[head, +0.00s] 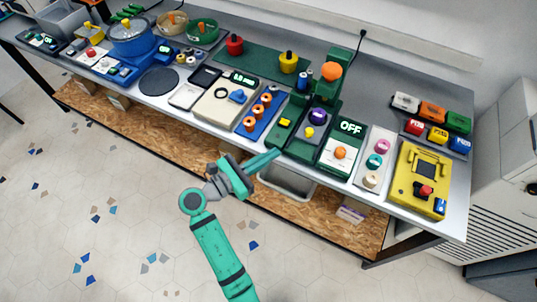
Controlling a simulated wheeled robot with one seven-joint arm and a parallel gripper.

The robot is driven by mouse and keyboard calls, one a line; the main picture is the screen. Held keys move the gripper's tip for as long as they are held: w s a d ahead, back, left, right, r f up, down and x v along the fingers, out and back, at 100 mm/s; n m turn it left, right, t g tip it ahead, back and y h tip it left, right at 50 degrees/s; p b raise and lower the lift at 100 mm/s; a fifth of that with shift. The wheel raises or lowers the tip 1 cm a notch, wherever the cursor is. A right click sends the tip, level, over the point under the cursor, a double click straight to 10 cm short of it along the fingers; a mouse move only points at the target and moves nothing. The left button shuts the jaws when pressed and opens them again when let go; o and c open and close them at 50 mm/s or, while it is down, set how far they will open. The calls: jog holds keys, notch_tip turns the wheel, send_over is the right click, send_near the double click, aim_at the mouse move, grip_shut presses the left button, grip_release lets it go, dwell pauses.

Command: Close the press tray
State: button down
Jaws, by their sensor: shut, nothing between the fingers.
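The green press (337,75) stands at the right-centre of the bench, with a tall column and an orange knob (332,71) on top. Its dark green base (288,140) reaches to the front edge. A yellow block, a purple round part and a yellow knob sit low on it. I cannot tell which part is the tray or how far out it is. A panel reading OFF (351,128) with an orange knob is at its right. My gripper (277,154) is shut and empty, its teal fingers pointing right at the bench's front edge, close to the press base's front corner.
A blue rack of orange-topped pegs (260,112) and a beige scale (215,110) stand left of the press. A panel of coloured knobs (374,160) and a yellow device (420,180) stand right. A grey bin (288,182) is on the lower shelf. Floor in front is clear.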

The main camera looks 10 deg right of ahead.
aim_at(302, 135)
jog(key=x, duration=1)
jog(key=shift+w+d, duration=0.1)
jog(key=shift+d, duration=0.25)
jog(key=shift+w+d, duration=0.55)
jog(key=shift+w, duration=0.3)
jog(key=shift+w+d, duration=0.55)
jog(key=shift+w, duration=0.3)
jog(key=shift+d, duration=0.1)
jog(key=shift+s, duration=0.1)
jog(key=v, duration=1.4)
jog(key=shift+a, duration=0.4)
